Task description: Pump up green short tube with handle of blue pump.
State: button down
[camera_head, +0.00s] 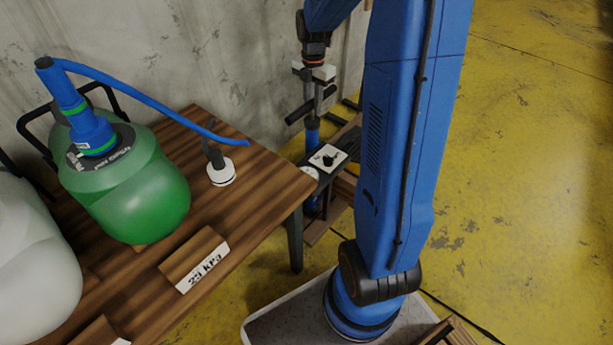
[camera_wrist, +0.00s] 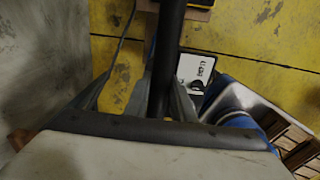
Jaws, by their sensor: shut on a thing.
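The green short tube (camera_head: 140,195) stands on the wooden table at the left in the head view. A blue fitting with a green ring (camera_head: 85,125) sits upright on its top, and a blue hose (camera_head: 150,92) runs from it to the right. The blue pump (camera_head: 312,132) stands beyond the table's right end, partly hidden by the table. My gripper (camera_head: 314,90) is above the pump and shut on its black handle (camera_head: 298,114). In the wrist view the handle (camera_wrist: 171,45) runs between the fingers (camera_wrist: 165,95). The pump's foot is not clearly visible.
A white panel with a black knob (camera_head: 327,157) is beside the pump and also shows in the wrist view (camera_wrist: 195,70). Yellow floor is clear at right.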

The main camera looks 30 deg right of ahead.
aim_at(312, 100)
notch_tip(312, 100, up, 11)
jog(key=shift+w+r, duration=0.1)
dwell(0.4)
notch_tip(312, 100, down, 12)
jog(key=shift+f, duration=0.15)
dwell(0.7)
notch_tip(312, 100, up, 16)
notch_tip(312, 100, down, 16)
jog(key=shift+f, duration=0.1)
dwell(1.7)
jog(key=shift+r, duration=0.2)
